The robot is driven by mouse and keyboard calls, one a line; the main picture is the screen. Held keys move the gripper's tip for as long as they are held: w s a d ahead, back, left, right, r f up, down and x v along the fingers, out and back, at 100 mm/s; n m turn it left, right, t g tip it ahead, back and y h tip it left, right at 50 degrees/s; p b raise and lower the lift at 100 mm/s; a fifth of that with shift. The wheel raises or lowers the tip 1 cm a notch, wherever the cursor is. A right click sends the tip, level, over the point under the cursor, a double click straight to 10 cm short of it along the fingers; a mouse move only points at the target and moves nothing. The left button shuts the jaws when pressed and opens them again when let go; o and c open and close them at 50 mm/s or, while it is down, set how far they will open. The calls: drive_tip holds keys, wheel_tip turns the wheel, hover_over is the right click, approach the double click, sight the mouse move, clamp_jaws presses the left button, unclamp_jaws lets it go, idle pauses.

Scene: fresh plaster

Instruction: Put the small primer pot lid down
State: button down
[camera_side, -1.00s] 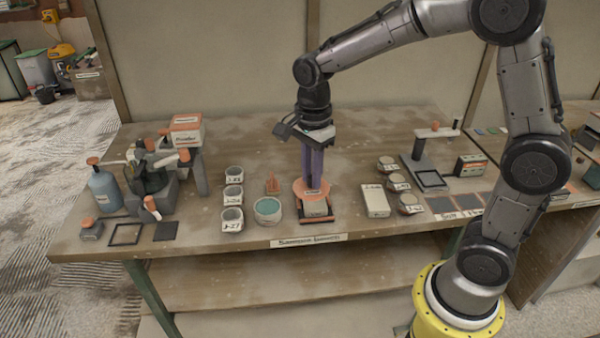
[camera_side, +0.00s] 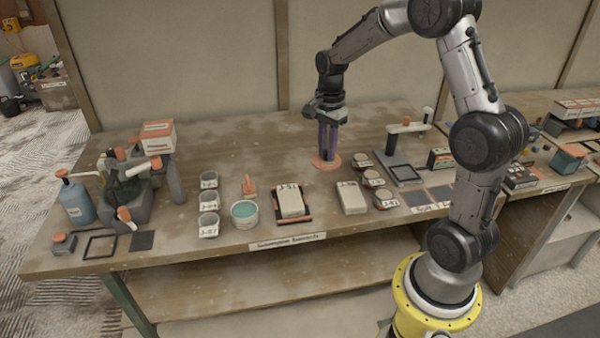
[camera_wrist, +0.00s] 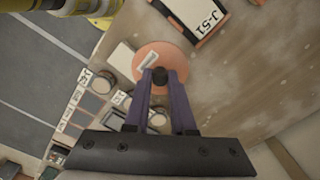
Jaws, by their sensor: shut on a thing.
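The small primer pot lid (camera_side: 325,165) is a flat salmon-coloured disc. My gripper (camera_side: 327,156) points straight down with its purple fingers closed on the lid's knob. In the wrist view the lid (camera_wrist: 172,55) lies flat across the fingertips of my gripper (camera_wrist: 160,77), with the dark knob between them and a white label at its left. The lid is over the bench behind the white box, left of the small round pots. I cannot tell whether its underside touches the bench.
The white box (camera_side: 351,197) and several small labelled pots (camera_side: 375,178) stand close to the lid. A block marked J-51 (camera_side: 290,201) sits on a dark-and-orange tray. The bench (camera_side: 270,150) is bare to the left of and behind the lid.

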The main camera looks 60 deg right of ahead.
drive_tip(key=w+d+f, duration=0.2)
drive_tip(key=w+f, duration=0.1)
drive_tip(key=w, duration=0.1)
drive_tip(key=w+d+f, duration=0.2)
drive_tip(key=w+f, duration=0.1)
drive_tip(key=w, duration=0.1)
drive_tip(key=w+d+f, duration=0.2)
drive_tip(key=w+f, duration=0.1)
drive_tip(key=w, duration=0.1)
drive_tip(key=shift+d+f, duration=0.2)
drive_tip(key=shift+f, duration=0.05)
drive_tip(key=shift+w+d+f, duration=0.1)
drive_tip(key=shift+w+f, duration=0.1)
drive_tip(key=shift+f, duration=1.5)
drive_tip(key=shift+f, duration=0.15)
drive_tip(key=c, duration=0.8)
unclamp_jaws()
drive_tip(key=shift+o, duration=0.2)
